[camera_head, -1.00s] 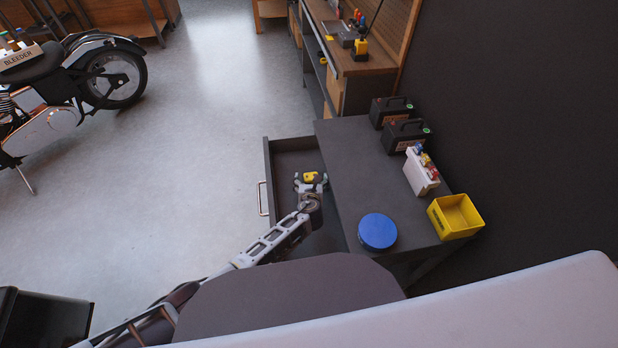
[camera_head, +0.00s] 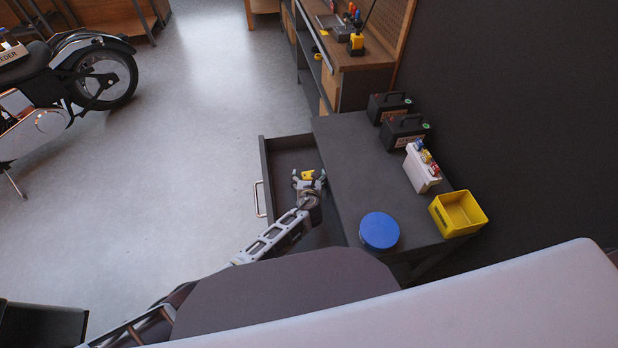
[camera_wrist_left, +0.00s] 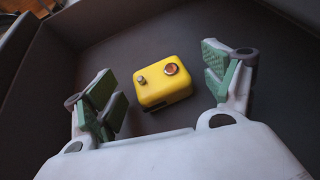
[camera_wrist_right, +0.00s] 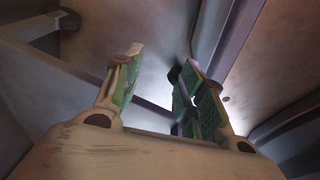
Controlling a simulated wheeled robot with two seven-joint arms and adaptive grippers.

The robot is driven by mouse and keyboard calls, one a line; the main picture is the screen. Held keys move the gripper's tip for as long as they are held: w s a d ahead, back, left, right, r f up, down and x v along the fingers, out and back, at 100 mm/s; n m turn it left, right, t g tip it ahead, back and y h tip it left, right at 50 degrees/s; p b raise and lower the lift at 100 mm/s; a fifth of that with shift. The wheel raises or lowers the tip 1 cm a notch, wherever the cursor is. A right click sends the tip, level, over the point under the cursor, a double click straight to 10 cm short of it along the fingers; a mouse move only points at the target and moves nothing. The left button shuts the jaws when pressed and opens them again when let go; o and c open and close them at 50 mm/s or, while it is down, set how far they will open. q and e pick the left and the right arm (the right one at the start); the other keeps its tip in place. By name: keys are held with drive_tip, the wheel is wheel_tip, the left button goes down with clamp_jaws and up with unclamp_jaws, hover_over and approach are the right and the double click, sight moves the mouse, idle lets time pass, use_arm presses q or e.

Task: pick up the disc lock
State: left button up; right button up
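The disc lock (camera_head: 307,175) is a small yellow block lying in the open drawer (camera_head: 265,165). In the left wrist view the yellow disc lock (camera_wrist_left: 160,80) shows a round orange-red keyhole and a small metal pin on its top, on the dark drawer floor. My left gripper (camera_head: 309,178) is over the drawer. In the left wrist view the left gripper (camera_wrist_left: 168,85) is open, its green-padded fingers on either side of the lock with a gap on both sides. My right gripper (camera_wrist_right: 160,85) shows only in its own wrist view, open and empty.
The dark bench (camera_head: 345,150) beside the drawer holds a round blue tin (camera_head: 379,231), a yellow bin (camera_head: 458,213), a white battery (camera_head: 422,168) and two black batteries (camera_head: 403,133). The drawer walls surround the left gripper. A motorcycle (camera_head: 60,90) stands at the far left.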

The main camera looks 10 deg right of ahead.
use_arm(q)
drive_tip(key=c, duration=1.2)
drive_tip(key=shift+c, duration=1)
drive_tip(key=shift+r, duration=0.1)
use_arm(e)
drive_tip(key=shift+w+a+r, duration=0.1)
drive_tip(key=shift+w, duration=0.5)
use_arm(q)
drive_tip(key=shift+r, duration=0.1)
